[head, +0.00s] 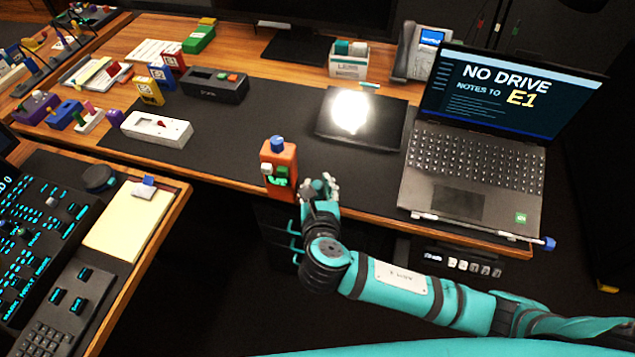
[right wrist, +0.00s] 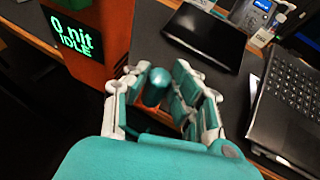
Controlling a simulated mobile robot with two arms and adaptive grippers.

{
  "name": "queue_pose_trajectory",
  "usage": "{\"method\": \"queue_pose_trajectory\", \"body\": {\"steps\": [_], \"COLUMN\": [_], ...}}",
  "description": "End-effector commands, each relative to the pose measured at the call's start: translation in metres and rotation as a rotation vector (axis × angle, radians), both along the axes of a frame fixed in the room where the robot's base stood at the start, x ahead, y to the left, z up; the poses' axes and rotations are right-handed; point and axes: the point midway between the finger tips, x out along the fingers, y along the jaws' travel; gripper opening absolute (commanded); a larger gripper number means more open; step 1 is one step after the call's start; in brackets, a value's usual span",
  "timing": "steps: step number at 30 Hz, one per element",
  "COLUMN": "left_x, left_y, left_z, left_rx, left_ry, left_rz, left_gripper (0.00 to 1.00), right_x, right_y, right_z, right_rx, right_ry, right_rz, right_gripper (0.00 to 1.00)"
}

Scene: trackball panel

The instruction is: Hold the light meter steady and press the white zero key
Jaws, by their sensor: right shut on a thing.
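The light meter (head: 290,156) is an upright orange box at the desk's front edge, with a blue knob on top. The white key (head: 266,168) is at the left of its face, beside a green one and above a lit green screen. In the right wrist view its orange face (right wrist: 97,75) shows "0 nit IDLE". My right gripper (head: 320,184) is at the meter's right side. In the right wrist view its fingers (right wrist: 160,100) close around a dark teal dome with orange under it; how this joins the meter is hidden. My left gripper is out of view.
An open laptop (head: 470,170) stands right of the meter, a dark pad (head: 390,128) with a bright glare behind. A white box (head: 157,129) and a black box (head: 215,85) lie at left. The dark mat (head: 230,150) left of the meter is clear.

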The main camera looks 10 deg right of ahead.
Motion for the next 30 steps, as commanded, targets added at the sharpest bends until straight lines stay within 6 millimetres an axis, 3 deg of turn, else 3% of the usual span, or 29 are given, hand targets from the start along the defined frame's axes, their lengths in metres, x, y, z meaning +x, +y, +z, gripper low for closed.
{"method": "queue_pose_trajectory", "body": {"steps": [5,30], "left_x": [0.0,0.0], "left_y": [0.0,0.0], "left_z": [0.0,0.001], "left_rx": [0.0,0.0], "left_ry": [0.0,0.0], "left_rz": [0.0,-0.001], "left_gripper": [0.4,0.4], "right_x": [0.003,0.067], "right_y": [0.0,-0.007], "right_z": [0.0,-0.018], "right_rx": [0.001,0.0], "right_ry": [-0.002,-0.002], "right_rz": [0.0,-0.001], "right_gripper": [0.0,0.0]}}
